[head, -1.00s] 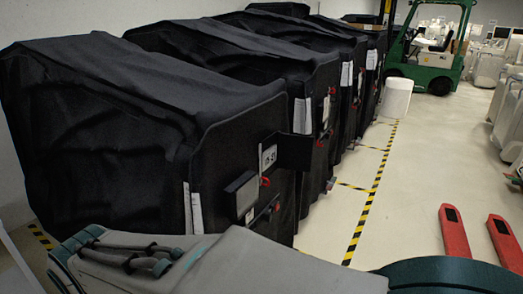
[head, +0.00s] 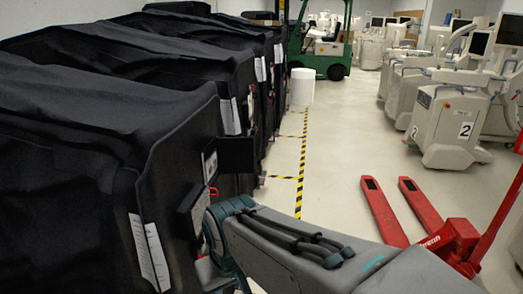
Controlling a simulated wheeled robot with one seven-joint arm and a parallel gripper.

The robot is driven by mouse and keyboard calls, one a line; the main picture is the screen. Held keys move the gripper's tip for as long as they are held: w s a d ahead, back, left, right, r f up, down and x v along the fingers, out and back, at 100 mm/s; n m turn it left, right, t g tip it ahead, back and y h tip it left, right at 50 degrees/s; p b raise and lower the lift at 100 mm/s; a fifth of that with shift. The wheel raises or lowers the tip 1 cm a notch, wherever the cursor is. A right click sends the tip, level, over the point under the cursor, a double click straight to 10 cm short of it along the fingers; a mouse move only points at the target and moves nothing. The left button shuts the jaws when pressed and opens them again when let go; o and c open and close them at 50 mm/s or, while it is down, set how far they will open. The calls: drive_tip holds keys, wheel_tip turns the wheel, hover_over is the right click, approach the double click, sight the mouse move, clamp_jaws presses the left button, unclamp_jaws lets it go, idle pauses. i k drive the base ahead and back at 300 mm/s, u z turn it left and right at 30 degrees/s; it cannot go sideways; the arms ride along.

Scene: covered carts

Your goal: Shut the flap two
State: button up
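Black fabric-covered carts stand in a row on the left. On the nearest cart (head: 85,165), a dark flap (head: 236,155) sticks out to the right, standing open. A small pale label (head: 210,166) and a red loop show beside it. A second dark panel (head: 189,197) juts out lower and nearer, partly behind my arm. I cannot read which flap is numbered two. My arm reaches in from the lower right, and its wrist end is close to the nearest cart's front, below the flap. My gripper's fingers do not show.
A red pallet jack (head: 445,235) stands on the right. Yellow-black floor tape (head: 302,170) runs along the carts. The aisle floor between is clear.

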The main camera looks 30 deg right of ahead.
sight(236, 155)
drive_tip(key=z, duration=1.4)
drive_tip(key=i, duration=4)
drive_tip(key=u, duration=4.5)
